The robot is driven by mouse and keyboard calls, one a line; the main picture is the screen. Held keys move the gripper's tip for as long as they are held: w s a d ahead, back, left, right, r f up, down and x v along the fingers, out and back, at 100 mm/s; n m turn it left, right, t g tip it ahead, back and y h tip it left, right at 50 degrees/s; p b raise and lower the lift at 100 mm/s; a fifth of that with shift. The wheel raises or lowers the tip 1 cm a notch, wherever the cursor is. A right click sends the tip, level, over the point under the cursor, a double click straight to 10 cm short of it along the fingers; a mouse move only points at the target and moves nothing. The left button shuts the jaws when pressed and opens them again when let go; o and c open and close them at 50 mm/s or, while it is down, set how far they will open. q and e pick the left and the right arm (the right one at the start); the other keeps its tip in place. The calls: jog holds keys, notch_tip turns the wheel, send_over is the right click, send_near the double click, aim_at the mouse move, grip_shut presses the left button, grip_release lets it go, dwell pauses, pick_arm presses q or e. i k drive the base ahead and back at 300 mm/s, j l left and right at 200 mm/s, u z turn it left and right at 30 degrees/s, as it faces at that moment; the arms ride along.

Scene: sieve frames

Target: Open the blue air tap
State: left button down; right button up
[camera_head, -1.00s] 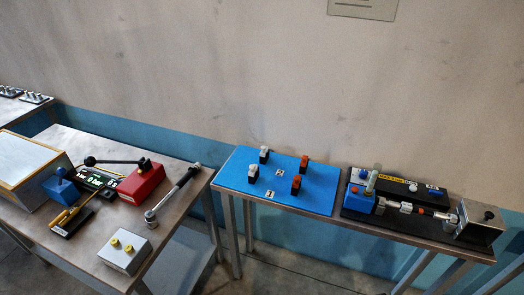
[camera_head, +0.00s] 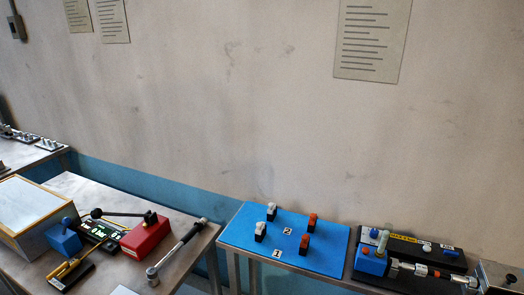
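Two blue fittings show, and I cannot tell for sure which one is the air tap. One is a blue block (camera_head: 371,263) at the left end of a black fixture on the right bench, with a pale upright handle (camera_head: 382,243) beside or on it. The other is a blue box (camera_head: 63,242) with a round-topped blue lever on the left table. Whether either is open or closed cannot be told. Neither of my grippers is in view, and nothing touches these fittings.
A blue mat (camera_head: 327,262) with white and orange-red clips lies left of the black fixture (camera_head: 428,252). The left table holds a red box (camera_head: 146,236), a torque wrench (camera_head: 178,247) and a grey box (camera_head: 28,214). A gap separates table and bench. A wall stands behind.

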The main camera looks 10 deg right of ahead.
aim_at(450, 254)
jog(key=z, duration=1.45)
jog(key=i+l, duration=0.2)
jog(key=i, duration=0.15)
jog(key=i+l+z, duration=0.1)
jog(key=i, duration=0.25)
jog(key=l, duration=0.1)
